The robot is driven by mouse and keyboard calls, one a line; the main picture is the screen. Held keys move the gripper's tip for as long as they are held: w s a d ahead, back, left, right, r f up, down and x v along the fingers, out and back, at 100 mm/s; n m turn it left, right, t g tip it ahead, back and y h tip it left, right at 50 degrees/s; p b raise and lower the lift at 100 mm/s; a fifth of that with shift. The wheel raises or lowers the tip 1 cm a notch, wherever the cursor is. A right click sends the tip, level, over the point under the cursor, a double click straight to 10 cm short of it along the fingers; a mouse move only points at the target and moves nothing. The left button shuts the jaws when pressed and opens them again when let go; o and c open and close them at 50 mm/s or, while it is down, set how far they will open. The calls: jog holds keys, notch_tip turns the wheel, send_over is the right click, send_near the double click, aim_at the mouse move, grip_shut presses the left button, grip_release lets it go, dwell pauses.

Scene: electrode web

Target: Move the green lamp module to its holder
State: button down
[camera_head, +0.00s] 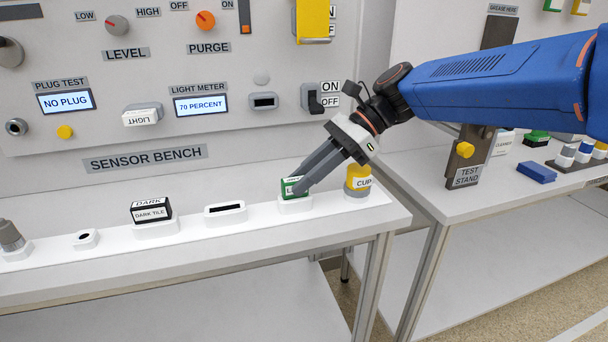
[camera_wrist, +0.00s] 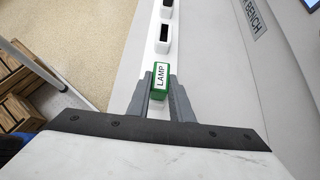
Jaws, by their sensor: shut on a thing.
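The green lamp module (camera_head: 290,187) has a white label and sits at a white holder (camera_head: 295,204) on the bench's front strip. My gripper (camera_head: 297,185) reaches down from the upper right and is shut on the module. In the wrist view the module (camera_wrist: 161,78) reads "LAMP" and lies between my two grey fingers (camera_wrist: 160,92). The fingers hide part of the module and of the holder under it. I cannot tell whether the module is fully seated or slightly raised.
An empty slotted holder (camera_head: 226,212) stands left of the module, then the dark tile (camera_head: 151,211). The sensor bench panel (camera_head: 145,159) rises behind, with a light meter display (camera_head: 201,105) and an on/off switch (camera_head: 315,98).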

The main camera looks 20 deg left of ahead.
jog(key=c, duration=1.5)
grip_release()
jog(key=shift+d, duration=0.1)
jog(key=v, duration=1.7)
jog(key=shift+w, duration=0.2)
jog(key=s+d+f+n+t+h, duration=0.3)
jog(key=s+d+f+n, duration=0.1)
jog(key=s+d+f, duration=0.3)
jog(key=s+d+f+n+t+h, duration=0.3)
jog(key=s+d+f, duration=0.4)
jog(key=d+f, duration=0.4)
jog(key=s+d+f+n+t+h, duration=0.2)
jog(key=s+d+f+n+t, duration=0.2)
jog(key=d, duration=0.9)
jog(key=shift+s+d+f+n+h, duration=0.15)
jog(key=shift+s+f, duration=0.35)
jog(key=shift+f, duration=0.4)
jog(key=shift+s+d+f+n+h, duration=0.1)
jog(key=shift+s+f, duration=0.4)
jog(key=shift+f, duration=0.35)
jog(key=shift+s+d+f+n+h, duration=0.15)
jog(key=shift+s+f, duration=0.3)
jog(key=shift+f, duration=0.45)
